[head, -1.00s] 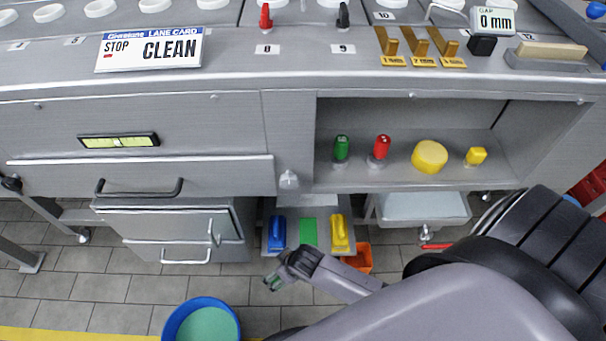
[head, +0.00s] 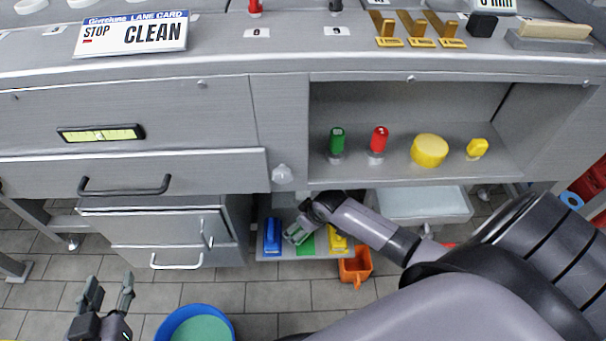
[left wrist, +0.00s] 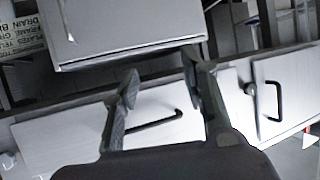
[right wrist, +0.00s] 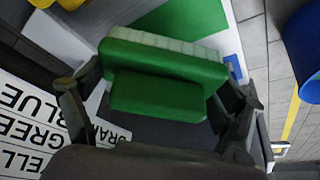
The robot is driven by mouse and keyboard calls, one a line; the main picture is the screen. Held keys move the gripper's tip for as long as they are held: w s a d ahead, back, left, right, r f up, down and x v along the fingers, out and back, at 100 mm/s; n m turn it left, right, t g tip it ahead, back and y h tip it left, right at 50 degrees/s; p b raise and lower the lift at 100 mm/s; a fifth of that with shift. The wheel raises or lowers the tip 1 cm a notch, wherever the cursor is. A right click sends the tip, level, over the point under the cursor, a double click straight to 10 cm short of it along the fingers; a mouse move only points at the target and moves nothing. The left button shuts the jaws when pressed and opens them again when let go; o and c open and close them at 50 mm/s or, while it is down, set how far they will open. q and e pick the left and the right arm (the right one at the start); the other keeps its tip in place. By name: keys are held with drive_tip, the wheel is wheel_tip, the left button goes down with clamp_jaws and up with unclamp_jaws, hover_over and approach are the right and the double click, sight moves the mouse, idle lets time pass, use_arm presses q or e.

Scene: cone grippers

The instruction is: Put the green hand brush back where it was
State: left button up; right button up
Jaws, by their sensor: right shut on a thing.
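My right gripper (head: 297,233) is shut on the green hand brush (right wrist: 165,78), which fills the middle of the right wrist view with its pale bristles along the far edge. In the head view the right gripper is at the low shelf (head: 264,252) under the counter, over the green patch (head: 308,242) between the blue brush (head: 272,236) and the yellow brush (head: 337,240). The green patch (right wrist: 185,18) also shows beyond the brush in the right wrist view. I cannot tell whether the brush touches the shelf. My left gripper (head: 108,292) is open and empty at lower left.
An orange container (head: 355,267) sits on the floor right of the shelf. A blue bucket (head: 197,322) stands in front on the tiles. A drawer cabinet (head: 168,228) is left of the shelf. Printed labels (right wrist: 50,130) show in the right wrist view.

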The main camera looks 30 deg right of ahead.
wheel_tip(320, 180, down, 3)
drive_tip(key=shift+f+b, duration=0.2)
drive_tip(key=shift+b, duration=0.65)
use_arm(q)
wheel_tip(320, 180, up, 9)
drive_tip(key=w+d+t+h, duration=0.1)
drive_tip(key=w+d+t, duration=0.1)
drive_tip(key=t, duration=0.3)
drive_tip(key=shift+w+f+h, duration=0.2)
drive_tip(key=shift+w+h, duration=0.1)
drive_tip(key=shift+w, duration=0.05)
use_arm(e)
drive_tip(key=shift+f, duration=0.15)
use_arm(q)
drive_tip(key=shift+r, duration=0.1)
use_arm(e)
drive_tip(key=o, duration=0.9)
